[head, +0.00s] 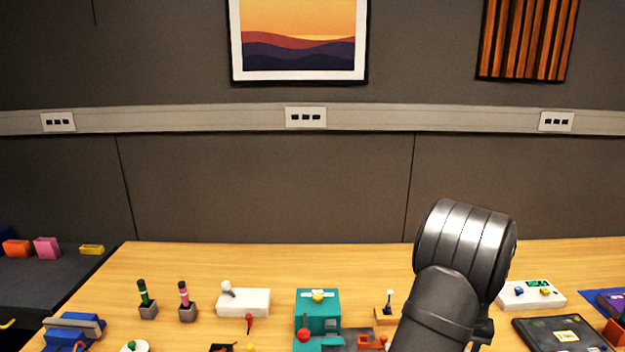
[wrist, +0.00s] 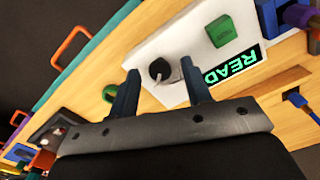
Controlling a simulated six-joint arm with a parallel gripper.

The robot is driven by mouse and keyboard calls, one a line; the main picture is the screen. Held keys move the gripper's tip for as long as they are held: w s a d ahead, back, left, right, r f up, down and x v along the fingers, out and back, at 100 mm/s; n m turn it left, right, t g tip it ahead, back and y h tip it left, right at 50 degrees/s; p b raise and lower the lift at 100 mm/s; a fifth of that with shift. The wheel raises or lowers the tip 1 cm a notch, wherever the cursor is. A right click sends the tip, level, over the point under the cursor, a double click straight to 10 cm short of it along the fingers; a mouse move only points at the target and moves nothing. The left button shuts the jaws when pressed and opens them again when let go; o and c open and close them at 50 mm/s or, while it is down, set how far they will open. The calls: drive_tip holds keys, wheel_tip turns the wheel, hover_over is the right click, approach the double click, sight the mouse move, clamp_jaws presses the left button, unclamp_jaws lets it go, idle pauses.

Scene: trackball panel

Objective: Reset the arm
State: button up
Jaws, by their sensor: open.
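My gripper (wrist: 158,82) is open in the wrist view, its two dark blue fingers spread apart. A white panel (wrist: 182,42) lies beyond the fingers. A dark round ball (wrist: 159,69) on the panel shows between the fingertips; I cannot tell whether they touch it. The panel also has a green button (wrist: 222,31) and a black display (wrist: 234,64) with green letters that look like "READ". In the head view my arm rises at the right of the table, and my fingers cannot be made out.
The wooden table (head: 200,262) holds several devices. A teal box (head: 317,306) stands near the middle, a white lever box (head: 243,301) left of it, and a white box with a green display (head: 530,297) at the right. A dark side surface (head: 45,276) is at far left.

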drive_tip(key=n, duration=0.3)
drive_tip(key=shift+r, duration=2.6)
drive_tip(key=o, duration=1)
drive_tip(key=shift+o, duration=1)
drive_tip(key=shift+r+n, duration=0.1)
drive_tip(key=shift+n, duration=0.3)
drive_tip(key=a+r+n, duration=0.7)
drive_tip(key=r+n, duration=0.4)
drive_tip(key=n, duration=0.8)
wheel_tip(320, 180, down, 9)
drive_tip(key=shift+w+a, duration=0.2)
drive_tip(key=shift+w, duration=0.05)
drive_tip(key=shift+r, duration=0.1)
